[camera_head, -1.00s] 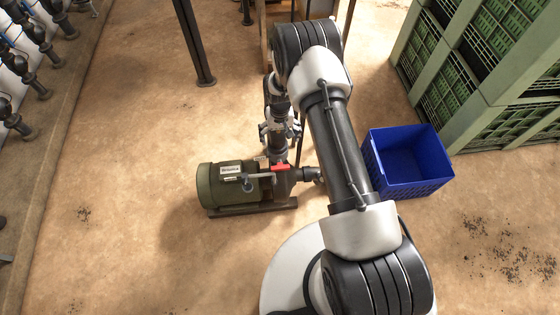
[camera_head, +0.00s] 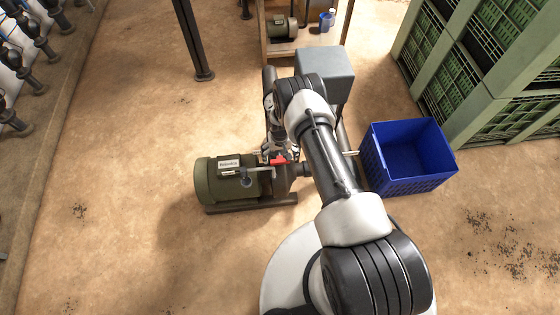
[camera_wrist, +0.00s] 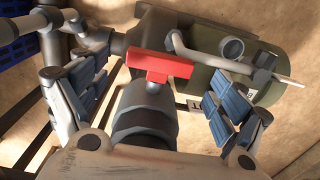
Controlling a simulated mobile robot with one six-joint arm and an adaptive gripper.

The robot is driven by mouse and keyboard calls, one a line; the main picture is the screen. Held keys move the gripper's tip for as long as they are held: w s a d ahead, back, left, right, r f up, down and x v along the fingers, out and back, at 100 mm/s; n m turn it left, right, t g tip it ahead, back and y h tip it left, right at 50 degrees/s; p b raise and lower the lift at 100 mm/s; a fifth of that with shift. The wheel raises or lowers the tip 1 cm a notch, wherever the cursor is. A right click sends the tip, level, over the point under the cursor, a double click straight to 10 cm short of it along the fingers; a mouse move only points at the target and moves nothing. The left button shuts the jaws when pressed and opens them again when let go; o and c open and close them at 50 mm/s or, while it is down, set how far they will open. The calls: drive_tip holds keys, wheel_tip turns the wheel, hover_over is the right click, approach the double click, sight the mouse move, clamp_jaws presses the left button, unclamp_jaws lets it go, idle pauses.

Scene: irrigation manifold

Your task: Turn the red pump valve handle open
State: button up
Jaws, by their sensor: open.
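The red pump valve handle (camera_head: 278,160) sits on top of the dark pipe fitting beside the green pump motor (camera_head: 226,182). In the wrist view the red handle (camera_wrist: 161,67) is a short T-shaped bar at the upper middle, lying crosswise in the picture. My gripper (camera_wrist: 155,103) is open, with one blue-padded finger to the left of the handle and one to the right. Neither finger appears to touch it. In the head view my gripper (camera_head: 277,148) is small and partly hidden by my arm, close by the handle.
A grey pipe (camera_wrist: 215,62) bends around near the handle and the motor. A blue crate (camera_head: 408,158) stands on the floor to the right. Green stacked crates (camera_head: 470,60) are at the upper right. A grey box (camera_head: 326,66) stands behind my arm. Bare floor lies left of the pump.

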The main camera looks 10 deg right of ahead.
sight(279, 161)
drive_tip(key=shift+f+b, duration=0.4)
drive_tip(key=shift+f, duration=1.1)
drive_tip(key=c, duration=1.1)
drive_tip(key=shift+o, duration=0.2)
drive_tip(key=shift+a+f, duration=0.1)
drive_tip(key=shift+a+f+h+b, duration=0.15)
drive_tip(key=shift+h+b, duration=0.45)
drive_tip(key=shift+b, duration=0.4)
drive_tip(key=shift+a+h+b, duration=0.1)
drive_tip(key=shift+h+b, duration=0.25)
drive_tip(key=shift+h, duration=0.55)
drive_tip(key=shift+r, duration=0.2)
